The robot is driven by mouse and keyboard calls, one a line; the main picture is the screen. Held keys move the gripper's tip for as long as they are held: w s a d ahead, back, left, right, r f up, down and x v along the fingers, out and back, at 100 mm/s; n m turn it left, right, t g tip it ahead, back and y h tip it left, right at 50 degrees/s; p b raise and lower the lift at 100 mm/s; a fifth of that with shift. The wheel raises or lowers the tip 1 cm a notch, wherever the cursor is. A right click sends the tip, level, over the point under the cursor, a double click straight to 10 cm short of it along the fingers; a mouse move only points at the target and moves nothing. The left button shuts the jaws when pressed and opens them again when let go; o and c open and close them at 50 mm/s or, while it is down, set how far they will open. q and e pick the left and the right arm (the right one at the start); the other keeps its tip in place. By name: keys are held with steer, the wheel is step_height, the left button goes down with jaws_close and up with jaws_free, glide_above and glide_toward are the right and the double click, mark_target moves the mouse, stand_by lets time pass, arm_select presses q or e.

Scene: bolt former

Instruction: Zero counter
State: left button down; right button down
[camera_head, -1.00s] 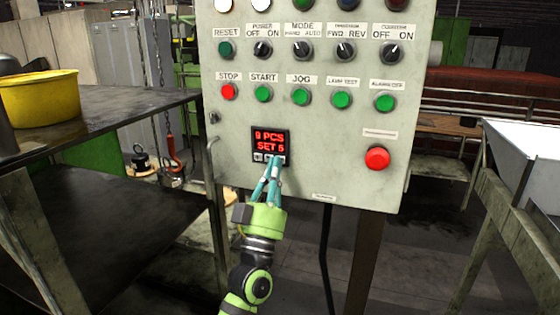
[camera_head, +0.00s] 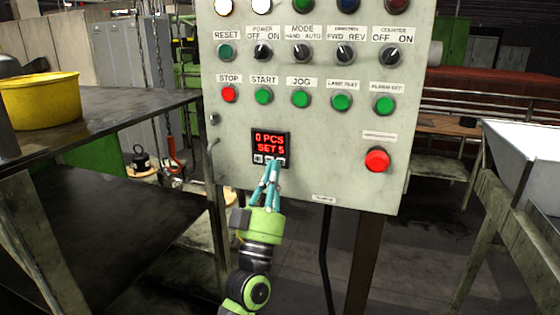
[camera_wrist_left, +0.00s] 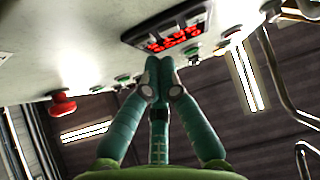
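The counter display (camera_head: 270,146) sits low on the grey control panel and reads "0 PCS" over "SET 5" in red. A row of small buttons (camera_head: 259,159) runs along its lower edge. My left gripper (camera_head: 275,167) is just below the display, its teal fingers pointing up with the tips together at the lower right buttons. In the left wrist view the shut fingertips (camera_wrist_left: 165,62) are just under the display (camera_wrist_left: 172,38); whether they touch it cannot be told. The right gripper is not in view.
The control panel (camera_head: 300,195) carries rows of labelled knobs and buttons above the display. A red emergency button (camera_head: 377,160) sticks out at the right. A dark table (camera_head: 100,116) with a yellow bucket (camera_head: 42,98) stands at the left, a white tray (camera_head: 520,150) at the right.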

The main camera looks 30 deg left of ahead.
arm_select(q)
steer(key=shift+s, duration=0.1)
steer(key=s+p, duration=0.1)
steer(key=s, duration=0.1)
steer(key=s+d, duration=0.1)
steer(key=s, duration=0.2)
steer(key=shift+s+d+p, duration=0.2)
steer(key=shift+s+p, duration=0.1)
steer(key=shift+p, duration=0.05)
stand_by(0.5)
